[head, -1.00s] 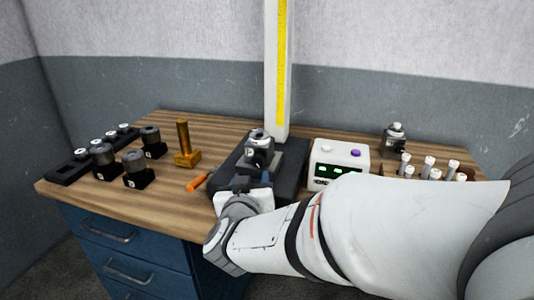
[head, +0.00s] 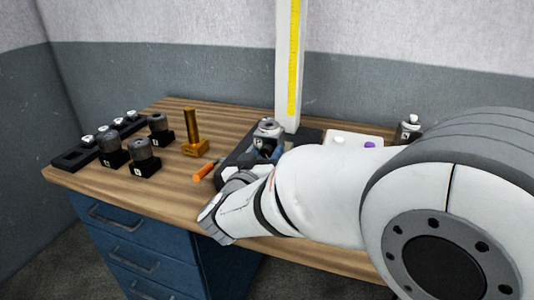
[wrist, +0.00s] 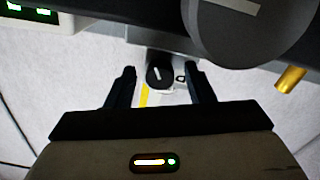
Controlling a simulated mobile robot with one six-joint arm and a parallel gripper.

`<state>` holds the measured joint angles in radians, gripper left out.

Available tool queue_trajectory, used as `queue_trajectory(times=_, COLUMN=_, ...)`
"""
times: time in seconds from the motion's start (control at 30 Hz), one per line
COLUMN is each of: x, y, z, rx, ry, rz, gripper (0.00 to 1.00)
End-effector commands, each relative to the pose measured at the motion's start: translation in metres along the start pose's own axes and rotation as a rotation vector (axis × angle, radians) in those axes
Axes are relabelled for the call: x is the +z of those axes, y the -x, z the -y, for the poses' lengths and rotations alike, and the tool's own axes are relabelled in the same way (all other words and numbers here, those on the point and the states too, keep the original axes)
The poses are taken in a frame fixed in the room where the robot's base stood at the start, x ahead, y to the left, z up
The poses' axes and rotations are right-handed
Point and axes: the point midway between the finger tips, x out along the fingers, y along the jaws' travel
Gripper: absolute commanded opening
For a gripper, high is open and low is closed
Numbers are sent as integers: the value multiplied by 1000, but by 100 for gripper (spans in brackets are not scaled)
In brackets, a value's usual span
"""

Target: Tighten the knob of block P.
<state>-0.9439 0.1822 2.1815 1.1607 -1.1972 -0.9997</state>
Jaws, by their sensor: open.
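A dark block with a grey round top (head: 267,130) stands on the dark fixture base by the white column. Its label is too small to read, so I cannot confirm it is block P. My gripper (head: 262,157) is at its near side, partly hidden by my arm. In the wrist view, my gripper (wrist: 160,84) is open, its two dark fingers apart. A small dark round knob with a pale line (wrist: 158,74) shows between the fingertips, with no clear contact. A larger grey disc with a pale line (wrist: 250,25) is at the upper right.
Several dark blocks with round tops (head: 142,155) stand at the left beside a dark rack (head: 75,157). A white box (head: 345,139) is at the right, partly behind my arm.

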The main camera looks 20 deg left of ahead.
Motion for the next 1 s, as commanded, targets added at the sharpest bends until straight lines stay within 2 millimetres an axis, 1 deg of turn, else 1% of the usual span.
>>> queue_trajectory(times=0.23, x=0, y=-1, z=0, rx=-1, ry=0, rz=0, gripper=48)
queue_trajectory(times=0.77, x=0, y=0, z=1, rx=-2, ry=-1, rz=0, gripper=4)
queue_trajectory(times=1.0, x=0, y=0, z=1, rx=-2, ry=-25, rz=0, gripper=4)
